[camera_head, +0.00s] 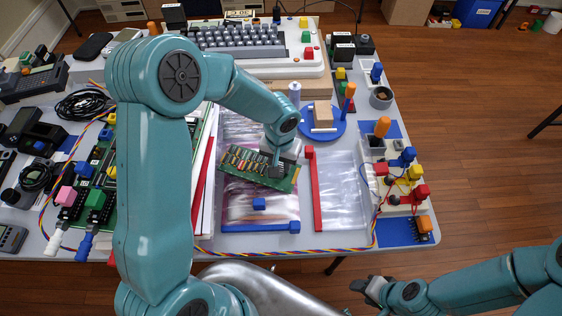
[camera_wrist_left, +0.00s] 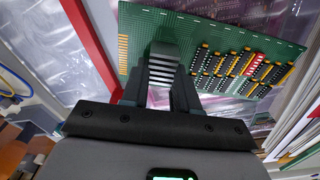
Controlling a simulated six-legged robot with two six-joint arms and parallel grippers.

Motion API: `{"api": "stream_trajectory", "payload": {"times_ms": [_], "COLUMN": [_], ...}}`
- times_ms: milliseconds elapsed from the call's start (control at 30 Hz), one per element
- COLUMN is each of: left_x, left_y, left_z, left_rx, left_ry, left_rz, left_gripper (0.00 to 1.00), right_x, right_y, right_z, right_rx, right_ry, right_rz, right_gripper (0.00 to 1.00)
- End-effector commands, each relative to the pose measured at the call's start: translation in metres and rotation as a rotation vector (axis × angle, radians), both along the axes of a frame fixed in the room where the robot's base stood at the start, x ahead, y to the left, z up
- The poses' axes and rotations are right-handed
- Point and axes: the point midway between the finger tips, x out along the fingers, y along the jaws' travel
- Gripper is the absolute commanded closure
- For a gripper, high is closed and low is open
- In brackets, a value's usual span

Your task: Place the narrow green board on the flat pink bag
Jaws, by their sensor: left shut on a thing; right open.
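My left gripper (camera_head: 278,168) is shut on the narrow green board (camera_head: 250,168), holding it near its right end. The board carries rows of dark chips and one red part; in the left wrist view the board (camera_wrist_left: 215,50) extends to the right of the fingers (camera_wrist_left: 160,72). The flat pink bag (camera_head: 236,211) has a blue strip along its front edge and lies below the board in the head view. My right gripper (camera_head: 366,290) is open and empty, in front of the table.
A clear bag with a red strip (camera_head: 316,190) lies to the right of the pink bag. A small blue block (camera_head: 259,204) sits on the pink bag. White folders (camera_head: 203,190) stand to the left. A striped cable (camera_head: 330,248) runs along the front.

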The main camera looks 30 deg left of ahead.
Motion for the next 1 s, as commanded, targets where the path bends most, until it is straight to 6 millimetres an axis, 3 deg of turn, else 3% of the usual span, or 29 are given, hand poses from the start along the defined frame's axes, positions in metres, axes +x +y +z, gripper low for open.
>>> {"api": "stream_trajectory", "payload": {"times_ms": [100, 133, 200, 600, 1000], "left_x": [0.000, 0.000, 0.000, 0.000, -0.002], "left_y": [0.000, 0.000, 0.000, 0.000, -0.001], "left_z": [-0.005, -0.003, -0.003, 0.006, 0.094], "left_rx": [0.000, 0.000, 0.000, 0.000, 0.000], "left_ry": [0.000, 0.000, 0.000, -0.002, -0.005], "left_rz": [0.000, 0.000, 0.000, 0.000, 0.000], "left_gripper": [1.00, 0.64, 0.45, 0.45, 0.45], "right_x": [0.000, 0.000, 0.000, 0.000, 0.000], "right_y": [0.000, 0.000, 0.000, 0.000, 0.000], "right_z": [-0.006, -0.004, -0.004, 0.002, 0.002], "right_rx": [0.000, 0.000, 0.000, 0.000, 0.000], "right_ry": [0.000, 0.000, 0.000, 0.000, 0.000], "right_rz": [0.000, 0.000, 0.000, 0.000, 0.000], "right_gripper": [0.51, 0.51, 0.51, 0.51, 0.51]}}
